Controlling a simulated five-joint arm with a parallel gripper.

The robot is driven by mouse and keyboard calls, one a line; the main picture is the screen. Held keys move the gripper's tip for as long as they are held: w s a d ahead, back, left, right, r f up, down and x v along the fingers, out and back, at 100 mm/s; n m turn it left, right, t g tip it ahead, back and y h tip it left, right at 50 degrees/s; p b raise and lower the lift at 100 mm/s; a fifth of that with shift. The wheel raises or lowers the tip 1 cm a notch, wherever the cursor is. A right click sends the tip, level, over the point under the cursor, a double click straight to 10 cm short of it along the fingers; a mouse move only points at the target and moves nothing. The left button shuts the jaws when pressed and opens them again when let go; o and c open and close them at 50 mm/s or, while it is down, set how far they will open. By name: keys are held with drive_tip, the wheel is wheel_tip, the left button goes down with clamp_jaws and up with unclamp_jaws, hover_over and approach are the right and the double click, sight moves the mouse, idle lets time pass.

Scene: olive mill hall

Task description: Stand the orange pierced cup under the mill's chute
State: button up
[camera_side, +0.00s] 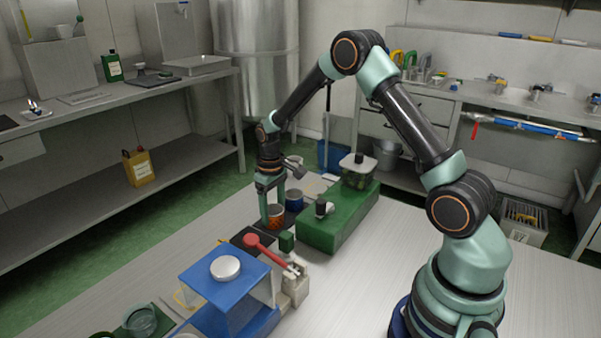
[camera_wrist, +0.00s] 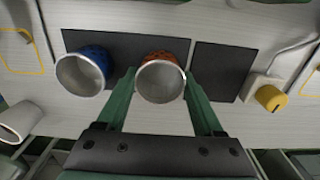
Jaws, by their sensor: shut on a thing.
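The orange pierced cup (camera_side: 276,215) is upright between the fingers of my gripper (camera_side: 270,204), low over the worktop. In the wrist view I look into the open mouth of the orange cup (camera_wrist: 160,84), with one green finger of my gripper (camera_wrist: 160,77) on each side. I cannot tell whether its base touches the dark mat beneath. A green machine (camera_side: 335,228) with a clear, black-capped hopper (camera_side: 357,172) stands to its right in the side view and looks like the mill. Its chute is not clearly visible.
A blue pierced cup (camera_side: 294,199) is beside the orange one, at its left in the wrist view (camera_wrist: 82,74). A bare dark mat (camera_wrist: 226,72) lies right there, before a yellow knob (camera_wrist: 270,97). A blue stand (camera_side: 215,290) and red lever (camera_side: 268,248) are nearer the side camera.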

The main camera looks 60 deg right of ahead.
wheel_tip(320, 180, up, 6)
drive_tip(key=shift+r, duration=0.25)
idle(0.5)
drive_tip(key=w+d, duration=0.2)
drive_tip(key=d, duration=1.9)
drive_tip(key=shift+m, duration=0.3)
drive_tip(key=shift+a+f, duration=0.1)
drive_tip(key=shift+f, duration=3)
drive_tip(key=shift+s, duration=1.35)
drive_tip(key=shift+s+f, duration=0.1)
